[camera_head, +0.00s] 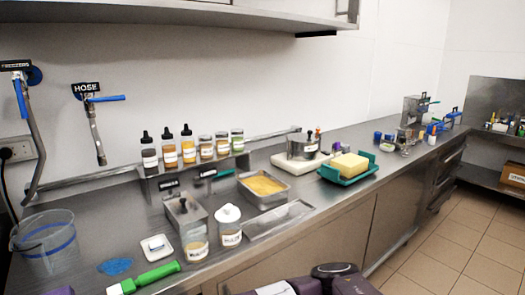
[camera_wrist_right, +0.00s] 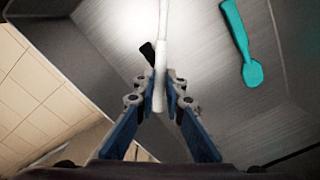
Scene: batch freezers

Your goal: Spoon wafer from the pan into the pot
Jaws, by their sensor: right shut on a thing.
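A rectangular steel pan (camera_head: 270,204) holding yellow-tan crumbly wafer (camera_head: 263,185) sits on the counter, mid-picture in the head view. A steel pot (camera_head: 302,149) stands behind and right of it on a white board. In the right wrist view my right gripper (camera_wrist_right: 160,88) is shut on a slim white handle (camera_wrist_right: 160,60). The far end of this utensil is lost in glare, so I cannot tell what it carries. The right fingers are not visible in the head view. My left gripper is not in view.
A teal tray with a yellow block (camera_head: 349,165) is right of the pot. A lidded white jar (camera_head: 229,226), a steel container (camera_head: 187,215) and a green-handled tool (camera_head: 150,278) are at left. Bottles (camera_head: 188,146) line the rear shelf. A flat steel tray (camera_head: 278,223) lies before the pan.

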